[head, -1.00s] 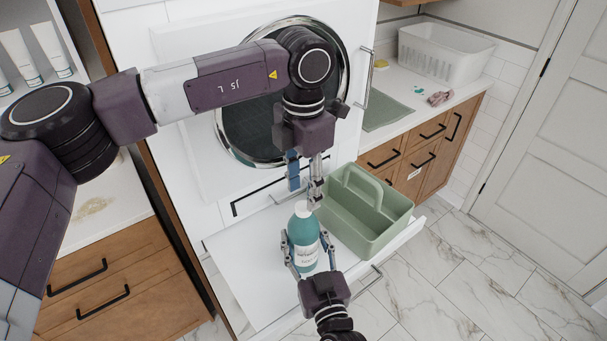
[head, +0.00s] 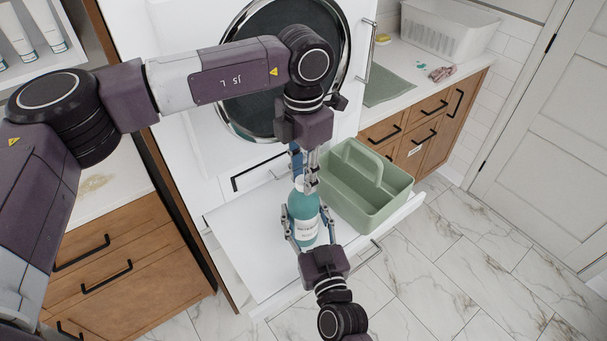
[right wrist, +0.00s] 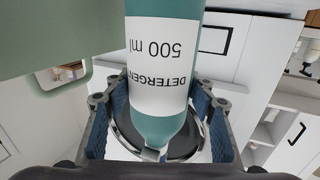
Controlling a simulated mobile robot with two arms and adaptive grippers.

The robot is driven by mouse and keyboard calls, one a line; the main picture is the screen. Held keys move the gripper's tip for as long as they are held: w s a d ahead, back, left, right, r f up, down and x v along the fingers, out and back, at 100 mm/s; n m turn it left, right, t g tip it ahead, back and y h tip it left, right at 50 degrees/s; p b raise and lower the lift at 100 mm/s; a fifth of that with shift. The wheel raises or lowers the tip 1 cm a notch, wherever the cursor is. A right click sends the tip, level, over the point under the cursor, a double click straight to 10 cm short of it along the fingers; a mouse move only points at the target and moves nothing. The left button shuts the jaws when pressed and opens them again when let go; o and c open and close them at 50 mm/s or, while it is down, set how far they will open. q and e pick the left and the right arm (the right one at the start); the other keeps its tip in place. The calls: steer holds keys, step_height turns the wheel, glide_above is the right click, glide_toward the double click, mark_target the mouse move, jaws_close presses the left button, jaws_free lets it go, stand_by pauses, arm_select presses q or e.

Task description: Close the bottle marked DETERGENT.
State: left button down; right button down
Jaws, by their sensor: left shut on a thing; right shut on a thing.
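The teal bottle (head: 303,212) stands upright on the white pull-out shelf (head: 255,250). Its white label reads DETERGENT, 500 ml in the right wrist view (right wrist: 165,65), where the bottle appears upside down. My right gripper (head: 305,226) is shut on the bottle's body, one finger on each side. Its blue-padded fingers flank the bottle in the right wrist view. My left gripper (head: 304,178) points down from above and is shut at the bottle's white top (head: 299,184). Its fingers partly hide the top, so I cannot see how the cap sits on the neck.
A green caddy (head: 375,215) with a handle stands on the shelf, close to the bottle's right. A machine with a round door (head: 250,115) is behind. A counter with a white basket (head: 445,40) is at the back right. Tiled floor is free at the right.

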arm_select(q)
steer(key=c, duration=1.6)
jaws_free()
steer(key=shift+r, duration=0.1)
step_height(320, 180, up, 12)
steer(key=shift+f, duration=0.1)
arm_select(e)
steer(key=c, duration=0.8)
jaws_free()
steer(key=shift+s, duration=0.1)
